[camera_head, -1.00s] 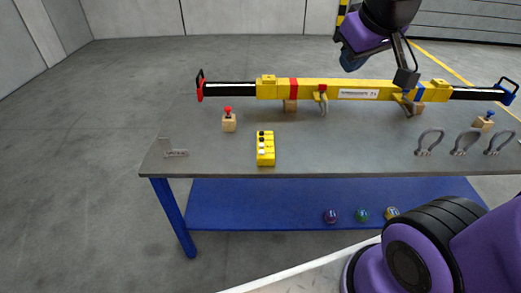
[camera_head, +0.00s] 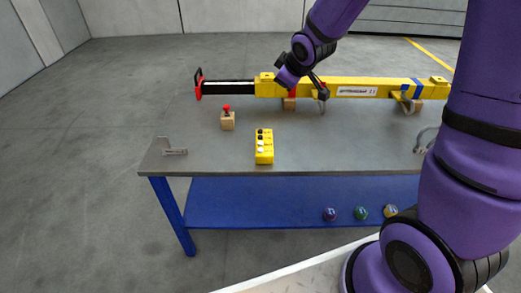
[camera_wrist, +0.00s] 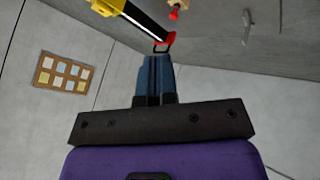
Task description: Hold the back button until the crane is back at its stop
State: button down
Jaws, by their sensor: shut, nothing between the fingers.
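A yellow control box (camera_head: 264,152) with a row of dark and light buttons lies on the grey table in the head view. I cannot tell which button is the back one. My gripper (camera_wrist: 155,58) is shut and empty in the wrist view, its two blue-grey fingers side by side. Past their tips shows the red end (camera_wrist: 165,42) of the yellow beam. In the head view my wrist is over the left half of the yellow beam (camera_head: 355,84), behind the control box and apart from it; the fingertips are not clear there.
A red button on a wooden block (camera_head: 228,122) stands left of the control box. A metal bracket (camera_head: 172,149) lies at the table's left edge. A grey shackle (camera_head: 424,142) is partly hidden by my arm. Several balls rest on the blue lower shelf (camera_head: 260,205).

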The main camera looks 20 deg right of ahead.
jog(key=w+a+f+n+y, duration=0.1)
jog(key=w+a+f+n, duration=0.2)
jog(key=f, duration=0.6)
jog(key=n+y, duration=0.2)
send_over(260, 150)
notch_tip(260, 150, down, 8)
jog(key=shift+f, duration=0.1)
jog(key=shift+f, duration=0.15)
jog(key=shift+f, duration=4.25)
jog(key=shift+f, duration=0.2)
jog(key=shift+f, duration=0.2)
